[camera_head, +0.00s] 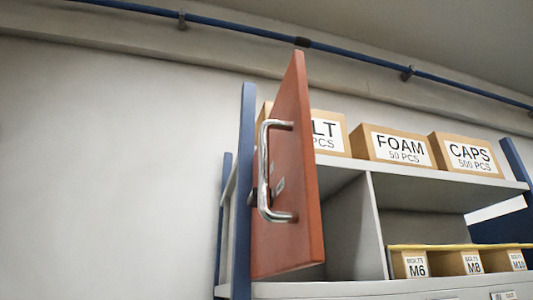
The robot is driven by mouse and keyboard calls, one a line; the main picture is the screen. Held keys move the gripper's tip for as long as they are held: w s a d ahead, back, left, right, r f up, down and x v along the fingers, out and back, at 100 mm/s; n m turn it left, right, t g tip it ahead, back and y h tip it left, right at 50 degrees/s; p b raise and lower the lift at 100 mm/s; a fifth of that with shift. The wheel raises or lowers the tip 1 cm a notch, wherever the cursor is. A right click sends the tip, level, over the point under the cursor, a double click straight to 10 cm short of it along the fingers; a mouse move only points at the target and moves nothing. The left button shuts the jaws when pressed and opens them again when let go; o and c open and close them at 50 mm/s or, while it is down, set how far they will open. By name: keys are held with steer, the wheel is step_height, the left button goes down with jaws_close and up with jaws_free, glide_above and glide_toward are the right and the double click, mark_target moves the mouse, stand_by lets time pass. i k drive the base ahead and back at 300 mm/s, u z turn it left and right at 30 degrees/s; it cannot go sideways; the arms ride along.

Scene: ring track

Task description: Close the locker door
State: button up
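The locker door (297,185) is a reddish-orange panel standing wide open. It sticks out from the left side of a grey shelf unit, beside a blue upright post (243,190). A chrome bar handle (264,170) is fixed to the door's left-hand face in the picture. Behind the door is an open grey compartment (348,225), partly hidden by the door; the part I see looks empty. My gripper and arm are not in view.
Cardboard boxes stand on the top shelf: one partly hidden by the door, one marked FOAM (392,148), one marked CAPS (466,154). Small labelled bins (460,262) sit lower right. A blue pipe (340,50) runs along the upper wall. The left wall area is clear.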

mark_target(288, 237)
steer(key=z, duration=1.25)
steer(key=k, duration=1.3)
steer(key=u, duration=1.1)
